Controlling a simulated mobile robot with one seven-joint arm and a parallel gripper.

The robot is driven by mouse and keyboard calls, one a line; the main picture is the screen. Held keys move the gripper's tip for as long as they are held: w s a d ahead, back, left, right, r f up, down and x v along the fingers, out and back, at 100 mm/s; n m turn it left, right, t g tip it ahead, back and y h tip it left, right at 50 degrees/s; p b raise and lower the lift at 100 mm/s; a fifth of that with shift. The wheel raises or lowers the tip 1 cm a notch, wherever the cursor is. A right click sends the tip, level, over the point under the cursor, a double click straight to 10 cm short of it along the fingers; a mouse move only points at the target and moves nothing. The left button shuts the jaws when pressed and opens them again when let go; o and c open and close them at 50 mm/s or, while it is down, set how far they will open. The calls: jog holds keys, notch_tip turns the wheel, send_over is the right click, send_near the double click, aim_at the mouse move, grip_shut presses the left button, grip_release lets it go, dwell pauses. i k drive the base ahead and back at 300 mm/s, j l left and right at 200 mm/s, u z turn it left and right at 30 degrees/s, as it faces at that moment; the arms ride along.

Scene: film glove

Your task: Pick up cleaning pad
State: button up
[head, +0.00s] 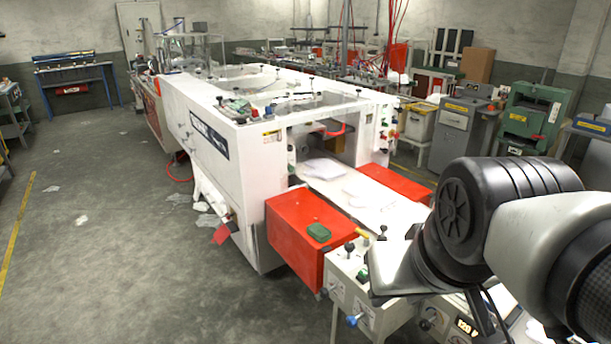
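A small green pad (319,232), which looks like the cleaning pad, lies flat on top of the red box-like cover at the front of the white machine. My arm comes in from the right edge and fills the lower right. The grey part at its end, which seems to be my gripper (396,278), is to the right of and below the pad in the picture, apart from it. Its fingers cannot be made out, so I cannot tell whether it is open or shut. Nothing covers the pad.
The red cover (290,246) juts out from the white machine (245,150). A control panel with knobs (345,285) stands just in front of it. Paper sheets (323,169) lie on the machine's white bed. A second red cover (398,181) is behind. The floor at left is mostly open, with paper scraps.

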aim_at(319, 232)
jog(key=z, duration=1.35)
jog(key=i+j, duration=0.1)
jog(key=j, duration=0.4)
jog(key=i+j, duration=0.15)
jog(key=j, duration=0.35)
jog(key=i+j, duration=0.1)
jog(key=j, duration=0.4)
jog(key=i+j, duration=0.1)
jog(key=j, duration=0.4)
jog(key=i+j, duration=0.15)
jog(key=j, duration=0.35)
jog(key=i+j, duration=0.1)
jog(key=j, duration=0.4)
jog(key=i+j, duration=0.1)
jog(key=j, duration=0.4)
jog(key=i+j, duration=0.15)
jog(key=j, duration=0.35)
